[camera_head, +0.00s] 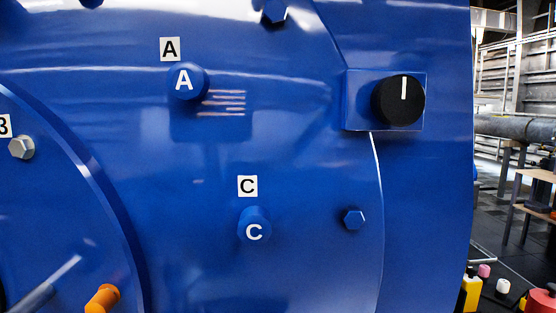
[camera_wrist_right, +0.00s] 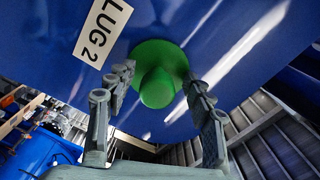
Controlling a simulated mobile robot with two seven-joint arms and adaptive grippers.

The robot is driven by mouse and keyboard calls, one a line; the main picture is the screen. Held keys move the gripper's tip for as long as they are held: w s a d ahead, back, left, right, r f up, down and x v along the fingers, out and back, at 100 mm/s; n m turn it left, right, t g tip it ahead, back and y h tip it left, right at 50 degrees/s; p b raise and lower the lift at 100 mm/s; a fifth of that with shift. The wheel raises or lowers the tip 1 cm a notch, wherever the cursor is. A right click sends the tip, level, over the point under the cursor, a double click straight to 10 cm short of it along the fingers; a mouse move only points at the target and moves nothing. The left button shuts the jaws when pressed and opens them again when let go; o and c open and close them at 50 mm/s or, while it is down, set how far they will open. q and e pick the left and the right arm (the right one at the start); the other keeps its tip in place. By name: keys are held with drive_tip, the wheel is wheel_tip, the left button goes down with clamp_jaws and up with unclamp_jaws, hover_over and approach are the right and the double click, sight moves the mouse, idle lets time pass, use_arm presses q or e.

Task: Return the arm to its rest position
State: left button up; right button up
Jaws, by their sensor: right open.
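My right gripper (camera_wrist_right: 160,76) shows in the right wrist view, open, with its two grey fingers apart. A green knob with a round green flange (camera_wrist_right: 157,88) on the blue motor housing (camera_wrist_right: 230,40) shows between the fingers. The fingers appear to stand either side of it; I cannot tell whether they touch it. A white label reading "LUG 2" (camera_wrist_right: 103,30) is left of the green knob. Neither gripper shows in the head view, and my left gripper is in no view.
In the head view the blue motor housing (camera_head: 300,160) fills most of the picture. It carries plug A (camera_head: 188,82), plug C (camera_head: 254,226), a black dial (camera_head: 399,100), bolts (camera_head: 354,218) and an orange cylinder (camera_head: 103,298). A shelf (camera_head: 537,190) and small coloured items stand at right.

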drive_tip(key=s, duration=1.2)
drive_tip(key=w, duration=1.2)
drive_tip(key=shift+w+f, duration=0.1)
drive_tip(key=shift+w, duration=0.2)
drive_tip(key=s, duration=0.6)
drive_tip(key=shift+s+d, duration=0.1)
drive_tip(key=shift+d, duration=0.05)
